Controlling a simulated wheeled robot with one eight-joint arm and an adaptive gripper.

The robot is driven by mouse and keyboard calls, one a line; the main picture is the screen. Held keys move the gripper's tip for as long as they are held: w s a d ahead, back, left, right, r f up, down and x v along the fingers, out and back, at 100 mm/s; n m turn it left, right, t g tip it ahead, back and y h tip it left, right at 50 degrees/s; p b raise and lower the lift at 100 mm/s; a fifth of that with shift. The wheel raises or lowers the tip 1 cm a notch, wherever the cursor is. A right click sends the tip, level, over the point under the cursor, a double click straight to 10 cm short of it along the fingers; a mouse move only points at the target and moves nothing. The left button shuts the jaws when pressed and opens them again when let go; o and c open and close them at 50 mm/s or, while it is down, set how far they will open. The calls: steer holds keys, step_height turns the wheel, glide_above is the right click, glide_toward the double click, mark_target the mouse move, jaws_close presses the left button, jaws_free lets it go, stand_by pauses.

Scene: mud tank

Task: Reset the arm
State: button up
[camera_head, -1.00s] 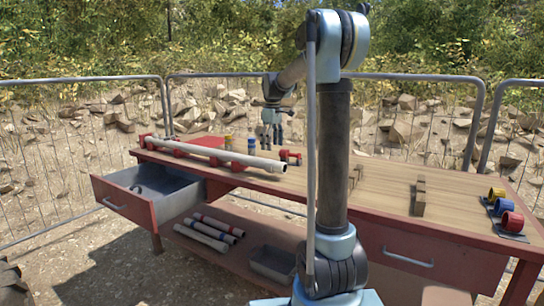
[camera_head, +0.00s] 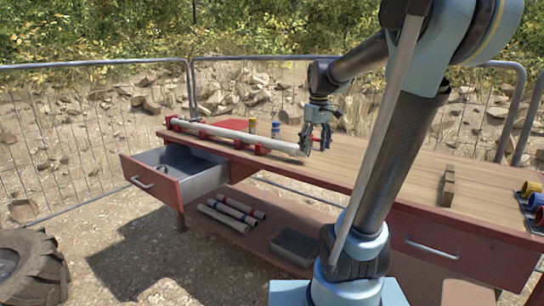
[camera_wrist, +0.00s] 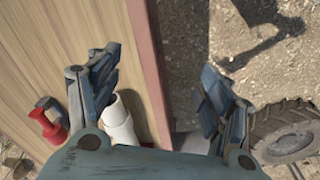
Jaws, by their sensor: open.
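My gripper (camera_head: 317,142) hangs fingers down at the right end of the long white pipe (camera_head: 235,137), near the workbench's (camera_head: 385,182) front edge. Its fingers are spread apart. In the wrist view the gripper (camera_wrist: 160,98) is open, with the white pipe's end (camera_wrist: 118,122) showing beside the left finger. The pipe rests in red holders on the bench. Whether a finger touches the pipe I cannot tell. My arm leans to the right and covers part of the bench.
An open drawer (camera_head: 150,182) juts out at the bench's left. Several banded pipes (camera_head: 232,214) and a grey bin (camera_head: 294,247) are on the lower shelf. Yellow and blue cylinders (camera_head: 275,129) stand behind the pipe. A wooden block (camera_head: 448,186) is on the right. Metal fencing (camera_head: 95,65) stands behind.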

steer(key=s+d+f+m, duration=0.1)
steer(key=s+f+m, duration=0.2)
steer(key=s+f, duration=0.6)
steer(key=s+d+f+m+t, duration=0.1)
steer(key=s+d+f+m, duration=0.1)
steer(key=s+f, duration=0.7)
steer(key=s+m, duration=0.1)
steer(key=s, duration=0.3)
steer(key=shift+d+f, duration=0.15)
